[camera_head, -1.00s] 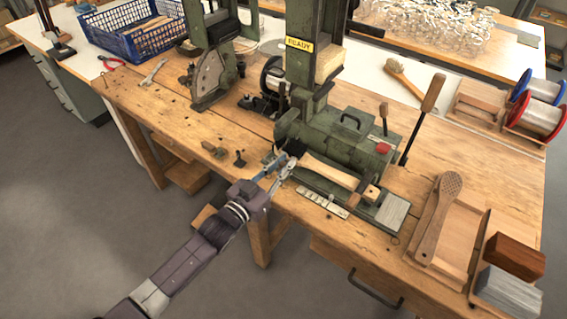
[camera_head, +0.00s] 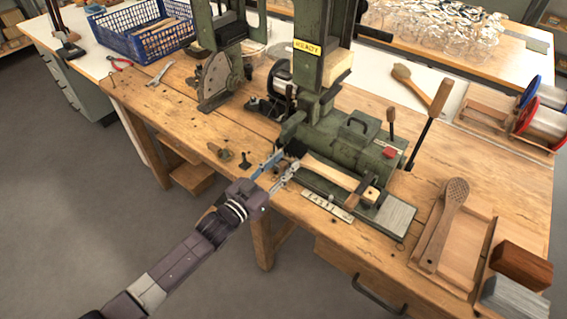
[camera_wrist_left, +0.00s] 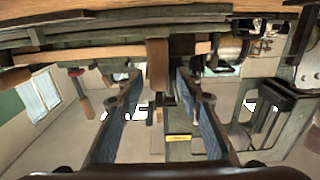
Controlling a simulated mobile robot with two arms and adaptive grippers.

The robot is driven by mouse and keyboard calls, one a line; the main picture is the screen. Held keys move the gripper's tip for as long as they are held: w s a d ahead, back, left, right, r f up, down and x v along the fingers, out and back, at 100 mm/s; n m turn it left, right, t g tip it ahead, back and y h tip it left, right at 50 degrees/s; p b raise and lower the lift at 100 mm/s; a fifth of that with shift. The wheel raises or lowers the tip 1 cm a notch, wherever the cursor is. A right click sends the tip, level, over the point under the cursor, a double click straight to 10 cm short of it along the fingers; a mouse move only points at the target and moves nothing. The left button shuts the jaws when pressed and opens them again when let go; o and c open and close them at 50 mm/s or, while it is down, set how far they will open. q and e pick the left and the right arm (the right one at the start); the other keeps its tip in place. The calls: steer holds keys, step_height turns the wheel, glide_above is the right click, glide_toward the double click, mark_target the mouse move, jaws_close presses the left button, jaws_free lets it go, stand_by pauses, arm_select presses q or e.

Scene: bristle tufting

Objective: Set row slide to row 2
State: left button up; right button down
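The green tufting machine (camera_head: 352,138) stands on the bench. At its front is a carriage with a pale wooden brush blank (camera_head: 328,170) across it and a grey plate (camera_head: 396,217) at its right end. A small marked scale strip (camera_head: 328,206) lies along the front; its marks are too small to read. My left gripper (camera_head: 290,159) is at the carriage's left end, by a dark block, its fingers apart. In the left wrist view the fingers (camera_wrist_left: 160,95) are also spread, with a brown upright part beyond the gap. Contact cannot be told. My right gripper is out of view.
A yellow READY label (camera_head: 307,47) is on the machine column. Two levers, one long (camera_head: 428,120), rise at the right. A wooden brush (camera_head: 443,225) lies in a tray at the right. Small dark fittings (camera_head: 245,160) sit left of my gripper. A blue basket (camera_head: 143,30) stands behind.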

arm_select(q)
steer(key=v, duration=1.2)
steer(key=s+a+f+n+g+y, duration=0.1)
steer(key=a+f+y, duration=0.25)
steer(key=f, duration=0.65)
steer(key=a+f+n+g+y, duration=0.1)
steer(key=a+f+y, duration=0.1)
steer(key=a+f, duration=0.5)
steer(key=s+a+f+n+g+y, duration=0.1)
steer(key=s+a+f+g, duration=0.1)
steer(key=s+f, duration=0.5)
steer(key=s+a+f+n+g+y, duration=0.1)
steer(key=s+f+y, duration=0.15)
steer(key=f, duration=0.85)
steer(key=s+f+g, duration=0.3)
steer(key=s+f, duration=0.2)
steer(key=s, duration=0.6)
steer(key=s+a+f+g+y, duration=0.1)
steer(key=s+f+g, duration=0.1)
steer(key=s+f, duration=0.4)
steer(key=s+f+g, duration=0.3)
steer(key=s+f, duration=0.2)
steer(key=s, duration=1.2)
steer(key=shift+a+f+n+g+y, duration=0.25)
steer(key=shift+f+n+g+y, duration=0.05)
steer(key=shift+f+n, duration=0.1)
